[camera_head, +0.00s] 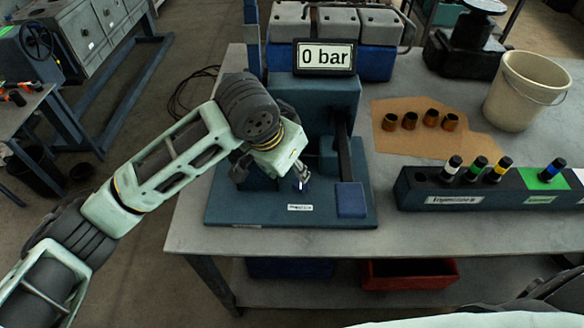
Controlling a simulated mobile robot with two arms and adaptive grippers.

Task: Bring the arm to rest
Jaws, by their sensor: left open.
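My left arm comes in from the left and reaches over the left part of the workbench. My left gripper (302,184) is open and points down over the blue base plate (262,214) of the test stand. A small shiny part shows at the fingertips, and I cannot tell whether it belongs to the gripper or the stand. The test stand (318,98) carries a display (325,58) reading "0 bar".
On the bench (408,225), a black rack (470,190) holds several colour-banded injectors. Several brass sleeves (431,118) stand on cardboard (424,146). A beige bucket (522,92) stands at the right. A red bin (410,274) is on the lower shelf. Bare bench lies in front of the rack.

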